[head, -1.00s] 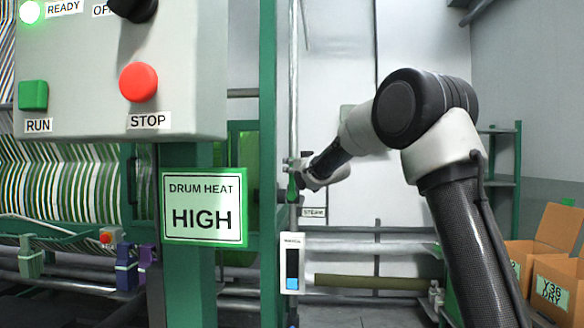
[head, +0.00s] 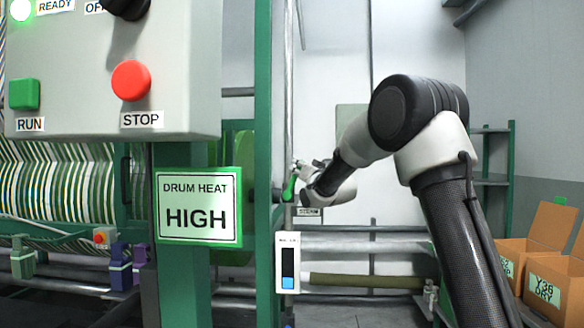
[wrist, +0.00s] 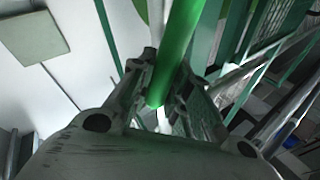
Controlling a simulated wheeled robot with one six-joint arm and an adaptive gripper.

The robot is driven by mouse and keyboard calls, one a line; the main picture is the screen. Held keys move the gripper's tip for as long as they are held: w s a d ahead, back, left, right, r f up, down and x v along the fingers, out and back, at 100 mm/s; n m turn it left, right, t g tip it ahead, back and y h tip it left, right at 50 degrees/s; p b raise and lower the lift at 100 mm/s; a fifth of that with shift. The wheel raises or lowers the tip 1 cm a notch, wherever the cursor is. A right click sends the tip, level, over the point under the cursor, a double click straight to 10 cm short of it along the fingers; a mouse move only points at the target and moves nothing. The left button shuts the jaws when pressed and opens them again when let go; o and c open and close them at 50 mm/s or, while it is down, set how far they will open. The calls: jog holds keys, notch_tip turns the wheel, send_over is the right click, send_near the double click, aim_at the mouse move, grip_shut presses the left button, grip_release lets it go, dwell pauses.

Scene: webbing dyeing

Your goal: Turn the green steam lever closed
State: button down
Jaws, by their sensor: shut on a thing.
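The green steam lever (head: 289,188) is on the vertical pipe beside the green machine post, above the STEAM label (head: 309,212). It stands tilted, its upper end leaning right. My gripper (head: 296,170) is at its upper end, reaching in from the right. In the wrist view the green lever (wrist: 181,38) runs down between the fingers of my gripper (wrist: 168,72), which are shut on it. The lever's pivot is hard to make out.
A grey control box (head: 60,75) with RUN and STOP buttons fills the upper left. A DRUM HEAT HIGH sign (head: 198,206) hangs below it. A white gauge (head: 288,262) is under the lever. Horizontal pipes (head: 365,246) run behind, and cardboard boxes (head: 540,260) stand at right.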

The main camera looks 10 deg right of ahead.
jog(key=s+d+f+m+t+h, duration=0.1)
jog(key=f+m+h, duration=0.4)
jog(key=m, duration=0.5)
jog(key=s+d+f+m+t+h, duration=0.1)
jog(key=d+f+m+h, duration=0.4)
jog(key=m, duration=0.5)
jog(key=shift+d+m+t+h, duration=0.15)
jog(key=shift+m+t+h, duration=0.15)
jog(key=shift+t+h, duration=0.8)
jog(key=shift+f+g+h, duration=0.1)
jog(key=shift+g+h, duration=0.2)
jog(key=shift+h, duration=0.1)
jog(key=c, duration=1.3)
grip_release()
jog(key=shift+s, duration=0.1)
